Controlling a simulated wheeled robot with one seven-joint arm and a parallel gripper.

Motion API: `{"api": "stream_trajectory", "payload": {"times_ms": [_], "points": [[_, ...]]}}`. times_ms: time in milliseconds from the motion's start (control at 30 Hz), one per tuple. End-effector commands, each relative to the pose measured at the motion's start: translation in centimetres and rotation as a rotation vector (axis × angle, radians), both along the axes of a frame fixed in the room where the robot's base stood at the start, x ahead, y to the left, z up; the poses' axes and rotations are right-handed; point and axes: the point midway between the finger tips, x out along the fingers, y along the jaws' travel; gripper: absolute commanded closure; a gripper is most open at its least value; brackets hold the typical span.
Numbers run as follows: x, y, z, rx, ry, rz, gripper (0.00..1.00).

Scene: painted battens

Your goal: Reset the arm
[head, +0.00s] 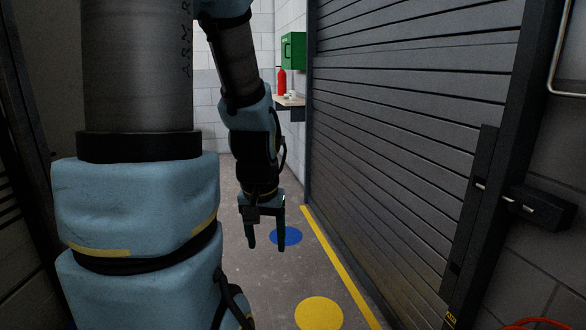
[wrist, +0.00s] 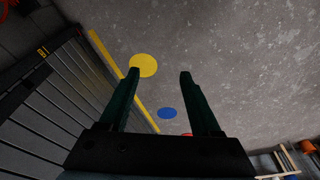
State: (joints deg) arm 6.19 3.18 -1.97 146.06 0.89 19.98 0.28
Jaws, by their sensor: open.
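My gripper (head: 266,236) hangs down in the middle of the head view, in front of a blue floor disc. Its two dark fingers are apart with nothing between them. In the wrist view my gripper (wrist: 158,78) also shows open and empty over the grey concrete floor. My arm, in light blue and dark grey, fills the left and upper middle of the head view.
A grey slatted shutter (head: 410,120) runs along the right, with a yellow floor line (head: 340,265) beside it. Blue (head: 288,236) and yellow (head: 319,314) discs mark the floor. A small shelf (head: 290,101) with a red bottle (head: 282,82) and a green box (head: 293,50) are behind.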

Motion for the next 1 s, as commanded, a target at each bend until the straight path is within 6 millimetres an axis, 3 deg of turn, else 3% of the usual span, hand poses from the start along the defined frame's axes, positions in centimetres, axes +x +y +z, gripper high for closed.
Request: {"api": "stream_trajectory", "payload": {"times_ms": [67, 100, 600, 1000], "points": [[-2.1, 1.5, 1.1, -0.008, 0.056, 0.084, 0.36], [-1.8, 1.2, 2.6, -0.006, 0.052, 0.070, 0.36], [-1.7, 1.1, 12.9, -0.005, 0.051, 0.062, 0.36], [-1.7, 1.1, 13.6, -0.005, 0.050, 0.061, 0.36]]}}
